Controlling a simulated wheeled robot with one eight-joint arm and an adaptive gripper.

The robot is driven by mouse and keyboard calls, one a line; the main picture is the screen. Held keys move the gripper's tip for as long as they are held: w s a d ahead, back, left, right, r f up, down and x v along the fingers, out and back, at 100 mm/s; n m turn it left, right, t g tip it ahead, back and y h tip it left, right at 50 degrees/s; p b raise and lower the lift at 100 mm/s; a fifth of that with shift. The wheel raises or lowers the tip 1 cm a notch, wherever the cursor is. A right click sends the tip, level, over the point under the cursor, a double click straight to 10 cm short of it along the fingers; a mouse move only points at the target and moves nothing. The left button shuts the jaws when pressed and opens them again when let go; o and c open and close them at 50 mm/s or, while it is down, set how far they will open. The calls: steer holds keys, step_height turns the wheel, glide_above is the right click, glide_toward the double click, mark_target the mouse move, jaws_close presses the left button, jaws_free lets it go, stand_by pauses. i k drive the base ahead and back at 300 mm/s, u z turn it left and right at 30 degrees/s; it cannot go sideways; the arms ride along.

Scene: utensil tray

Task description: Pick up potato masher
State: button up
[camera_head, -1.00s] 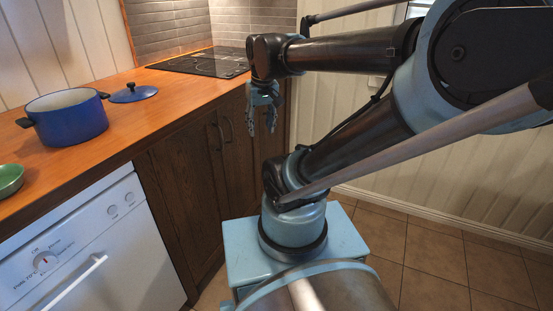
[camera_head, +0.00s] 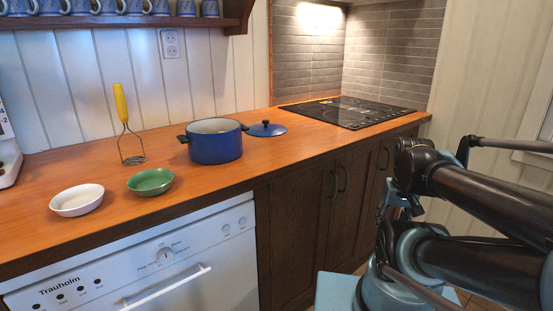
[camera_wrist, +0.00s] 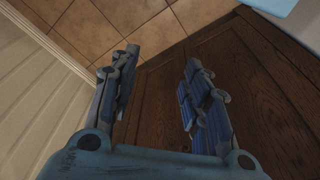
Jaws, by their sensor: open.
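The potato masher (camera_head: 121,104) has a yellow handle and a thin wire shaft and foot. It stands upright on the wooden counter, left of the blue pot and behind the green bowl, near the white panelled wall. My gripper (camera_head: 390,211) is at the right of the head view, low in front of the dark cabinets and far from the masher. In the wrist view my gripper (camera_wrist: 158,95) is open, with nothing between its fingers. It points down towards the tiled floor and cabinet doors. The masher is not in the wrist view.
On the wooden counter (camera_head: 225,173) are a blue pot (camera_head: 216,147), its lid (camera_head: 266,129), a green bowl (camera_head: 150,183) and a white bowl (camera_head: 77,200). A black cooktop (camera_head: 350,112) is at the right. A shelf (camera_head: 120,22) with several blue mugs hangs above. A white dishwasher (camera_head: 130,270) is below.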

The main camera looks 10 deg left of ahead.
mark_target(119, 95)
steer(key=u, duration=2.15)
